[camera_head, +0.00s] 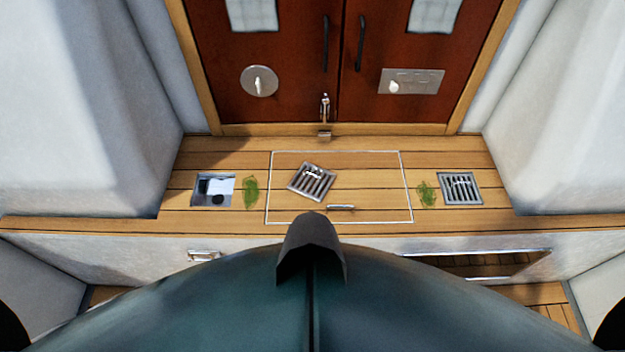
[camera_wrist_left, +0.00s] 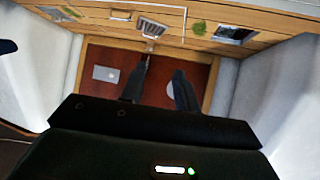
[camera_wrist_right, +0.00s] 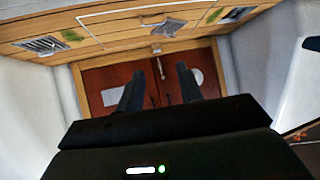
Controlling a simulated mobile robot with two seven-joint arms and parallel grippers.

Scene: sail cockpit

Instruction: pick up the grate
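A square metal grate (camera_head: 312,181) with slats and a small handle lies loose and turned at an angle on the wooden deck, inside a white outline. It also shows in the left wrist view (camera_wrist_left: 153,27) and the right wrist view (camera_wrist_right: 168,28). A second grate (camera_head: 460,187) sits squarely at the right of the deck. An uncovered square recess (camera_head: 213,190) is at the left. My left gripper (camera_wrist_left: 158,80) and right gripper (camera_wrist_right: 158,72) have their fingers apart with nothing between them. Neither gripper shows in the head view, and both are away from the grate.
Green clumps lie beside the recess (camera_head: 250,191) and beside the seated grate (camera_head: 426,194). A bar handle (camera_head: 340,207) is within the outline. Pale walls close both sides.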

